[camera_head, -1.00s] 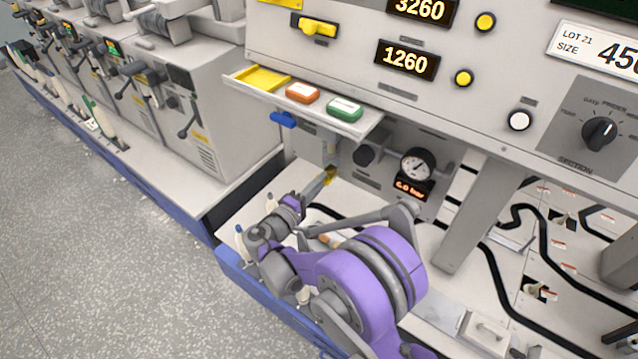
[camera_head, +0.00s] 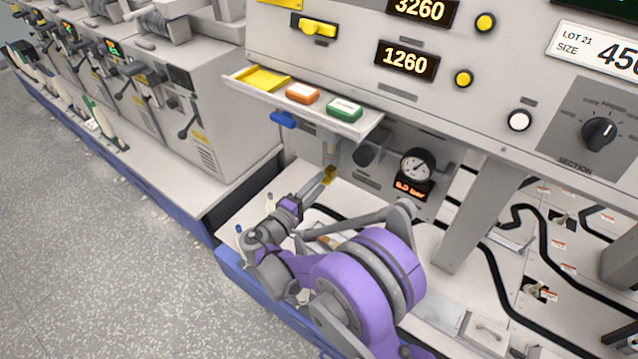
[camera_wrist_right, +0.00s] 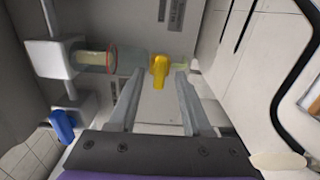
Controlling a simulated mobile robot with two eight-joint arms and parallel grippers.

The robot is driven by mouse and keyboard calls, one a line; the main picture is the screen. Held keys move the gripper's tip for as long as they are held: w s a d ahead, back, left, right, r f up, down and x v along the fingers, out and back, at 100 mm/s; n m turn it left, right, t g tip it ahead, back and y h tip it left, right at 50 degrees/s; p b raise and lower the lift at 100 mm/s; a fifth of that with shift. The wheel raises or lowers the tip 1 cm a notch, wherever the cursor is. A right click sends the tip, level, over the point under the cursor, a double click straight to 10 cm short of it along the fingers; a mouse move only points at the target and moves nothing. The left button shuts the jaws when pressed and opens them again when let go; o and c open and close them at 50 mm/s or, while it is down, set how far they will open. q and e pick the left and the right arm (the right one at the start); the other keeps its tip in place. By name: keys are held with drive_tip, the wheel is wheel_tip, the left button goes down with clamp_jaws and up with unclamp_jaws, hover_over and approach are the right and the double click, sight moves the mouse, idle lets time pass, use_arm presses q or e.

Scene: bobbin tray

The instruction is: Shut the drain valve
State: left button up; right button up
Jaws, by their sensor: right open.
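The drain valve is a small yellow lever (camera_head: 329,176) at the bottom of a clear bowl (camera_head: 331,152) that hangs under the machine's shelf. In the right wrist view the yellow lever (camera_wrist_right: 159,71) lies crosswise to the line of the bowl (camera_wrist_right: 95,58) and its outlet. My right gripper (camera_head: 321,186) reaches up to it from the front. In the wrist view the open jaws of my right gripper (camera_wrist_right: 161,78) are on either side of the lever, with visible gaps. My left gripper is not in view.
A shelf (camera_head: 372,127) with orange and green blocks overhangs the valve. A blue handle (camera_head: 283,119) hangs at its left. A dark knob (camera_head: 367,154) and a pressure gauge (camera_head: 417,166) with a lit display are to the right. Black hose (camera_head: 490,259) runs across the bench.

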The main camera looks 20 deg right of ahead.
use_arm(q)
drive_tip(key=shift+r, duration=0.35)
use_arm(e)
drive_tip(key=v, duration=1)
drive_tip(key=shift+d, duration=0.15)
drive_tip(key=s+d+f+m+g+y, duration=0.2)
drive_tip(key=s+d+g+y, duration=0.3)
drive_tip(key=s+d+y, duration=0.5)
drive_tip(key=s+a+f+m+y, duration=0.1)
drive_tip(key=s+a+m+y, duration=0.2)
drive_tip(key=s, duration=0.5)
drive_tip(key=s+a+f+m+y, duration=0.1)
drive_tip(key=s+a+y, duration=0.2)
drive_tip(key=s+a, duration=0.35)
use_arm(q)
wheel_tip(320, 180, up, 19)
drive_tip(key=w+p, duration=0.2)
drive_tip(key=p, duration=1.5)
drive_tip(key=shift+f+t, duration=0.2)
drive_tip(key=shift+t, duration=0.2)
use_arm(e)
wheel_tip(320, 180, up, 19)
drive_tip(key=d+t, duration=0.1)
drive_tip(key=d, duration=0.1)
drive_tip(key=shift+w+f, duration=0.2)
drive_tip(key=shift+w, duration=0.2)
